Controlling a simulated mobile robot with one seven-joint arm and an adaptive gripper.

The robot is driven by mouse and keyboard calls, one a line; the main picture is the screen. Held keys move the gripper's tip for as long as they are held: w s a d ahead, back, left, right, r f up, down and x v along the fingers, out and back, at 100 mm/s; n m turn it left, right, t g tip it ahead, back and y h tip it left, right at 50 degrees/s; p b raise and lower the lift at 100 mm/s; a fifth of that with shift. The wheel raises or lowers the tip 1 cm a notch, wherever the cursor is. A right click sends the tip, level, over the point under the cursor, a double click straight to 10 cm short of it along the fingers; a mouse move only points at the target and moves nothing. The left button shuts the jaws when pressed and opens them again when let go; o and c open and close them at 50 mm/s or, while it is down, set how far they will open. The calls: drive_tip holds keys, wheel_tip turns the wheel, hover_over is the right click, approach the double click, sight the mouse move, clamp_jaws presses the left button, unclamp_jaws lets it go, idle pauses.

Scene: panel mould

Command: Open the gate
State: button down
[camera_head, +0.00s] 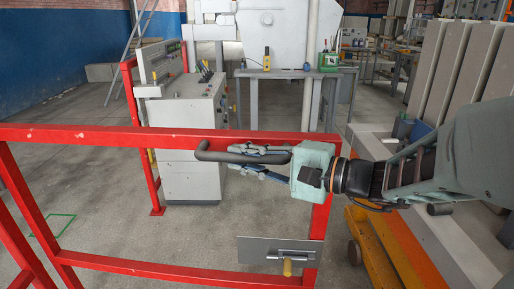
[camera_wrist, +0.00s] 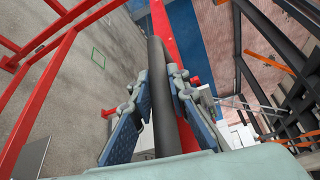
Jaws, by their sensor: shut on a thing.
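The gate (camera_head: 120,137) is a red tubular frame spanning the left and middle of the head view. A dark grey bar handle (camera_head: 215,156) is fixed along its top rail, near the right end. My gripper (camera_head: 238,159) reaches in from the right and is shut on this handle. In the wrist view the handle (camera_wrist: 160,60) runs between the two blue-padded fingers of my gripper (camera_wrist: 157,90). My gripper's body hides part of the top right corner.
A grey control cabinet (camera_head: 190,125) stands behind the gate, with a grey table (camera_head: 295,73) farther back. Tall beige panels (camera_head: 465,70) and an orange wheeled frame (camera_head: 385,250) are at the right. Bare concrete floor lies beyond the gate.

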drive_tip(key=shift+r, duration=0.1)
drive_tip(key=c, duration=1.8)
unclamp_jaws()
drive_tip(key=shift+c, duration=0.2)
drive_tip(key=f+v, duration=0.1)
drive_tip(key=v, duration=1.1)
drive_tip(key=shift+r, duration=0.45)
